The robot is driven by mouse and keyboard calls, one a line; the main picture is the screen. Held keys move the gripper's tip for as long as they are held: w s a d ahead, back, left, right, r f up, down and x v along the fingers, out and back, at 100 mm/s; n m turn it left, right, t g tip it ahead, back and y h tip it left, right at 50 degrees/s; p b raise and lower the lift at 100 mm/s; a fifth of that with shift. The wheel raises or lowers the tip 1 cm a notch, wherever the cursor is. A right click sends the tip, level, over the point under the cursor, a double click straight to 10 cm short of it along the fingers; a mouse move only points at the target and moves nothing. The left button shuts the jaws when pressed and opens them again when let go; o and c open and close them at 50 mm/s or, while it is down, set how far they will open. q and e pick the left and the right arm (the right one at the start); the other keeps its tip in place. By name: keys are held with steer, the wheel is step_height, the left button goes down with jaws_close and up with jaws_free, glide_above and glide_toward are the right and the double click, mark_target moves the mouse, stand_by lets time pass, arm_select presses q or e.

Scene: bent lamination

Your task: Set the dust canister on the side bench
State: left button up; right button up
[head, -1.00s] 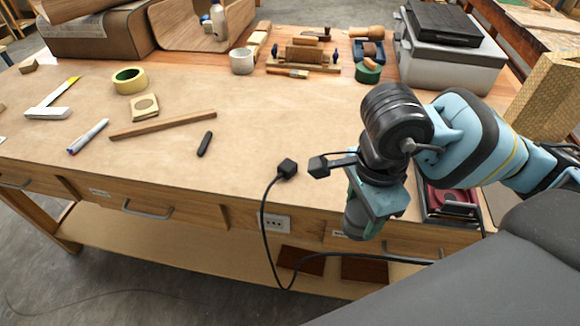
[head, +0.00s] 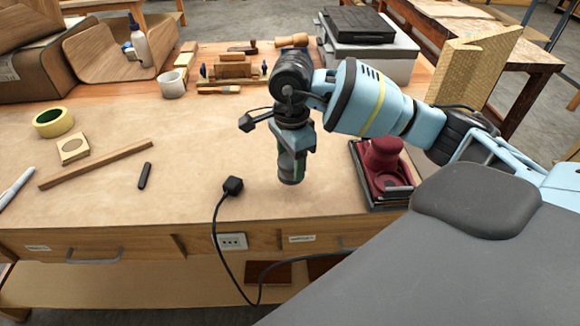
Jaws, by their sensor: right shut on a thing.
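My right gripper (head: 293,148) points down above the front middle of the workbench. It is shut on a small grey-green cylinder, which I take to be the dust canister (head: 291,172). The canister hangs roughly upright with its lower end showing below the fingers; its upper part is hidden by the gripper. I cannot tell whether its bottom touches the bench top. The side bench (head: 490,42), a wooden bench, stands at the upper right behind the main bench. My left gripper is out of view.
A dark red sander (head: 384,160) sits in a tray right of the gripper. A black plug (head: 233,185) with a cable lies at the bench's front. A grey case (head: 368,48) and a tall woven-looking panel (head: 470,70) stand toward the side bench.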

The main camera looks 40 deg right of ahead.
mark_target(290, 168)
steer(key=shift+w+d+f, duration=0.1)
steer(key=shift+w+d, duration=0.1)
steer(key=shift+w, duration=0.25)
steer(key=shift+f, duration=1.65)
steer(key=shift+f, duration=0.15)
steer(key=o, duration=1.1)
step_height(290, 168, up, 12)
steer(key=shift+r, duration=0.15)
